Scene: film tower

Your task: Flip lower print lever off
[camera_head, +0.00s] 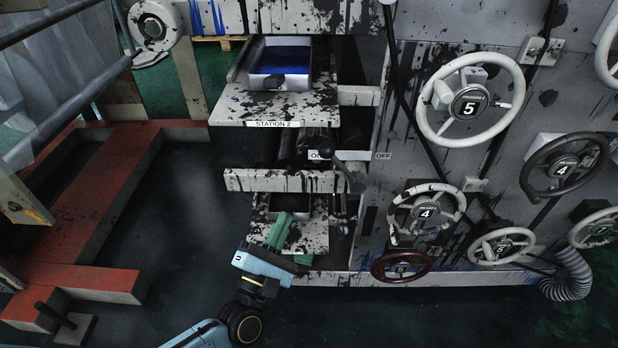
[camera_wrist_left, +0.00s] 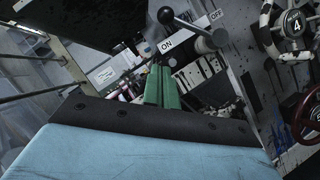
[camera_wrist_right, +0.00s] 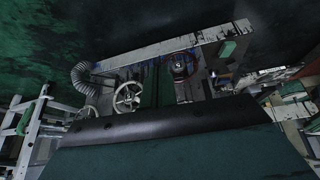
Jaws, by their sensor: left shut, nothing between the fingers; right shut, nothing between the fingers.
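The lower print lever (camera_wrist_left: 187,26) shows in the left wrist view with a dark ball knob and a grey shaft. Its knob is above the ON label (camera_wrist_left: 166,46), and the OFF label (camera_wrist_left: 215,15) is to the right. In the head view the lever (camera_head: 348,174) is a dark handle between ON and OFF, its exact tilt hard to tell. My left gripper (camera_head: 280,231) has green fingers, shut and empty, below and left of the lever, apart from it. The fingers also show in the left wrist view (camera_wrist_left: 162,86). My right gripper (camera_wrist_right: 156,85) is shut and empty in its wrist view, away from the lever.
A paint-splattered shelf (camera_head: 262,108) labelled STATION 2 juts out above, with a lower ledge (camera_head: 270,181) near my left gripper. Several numbered handwheels (camera_head: 470,104) stand to the right. A red frame (camera_head: 105,185) is at left. The dark floor in front is open.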

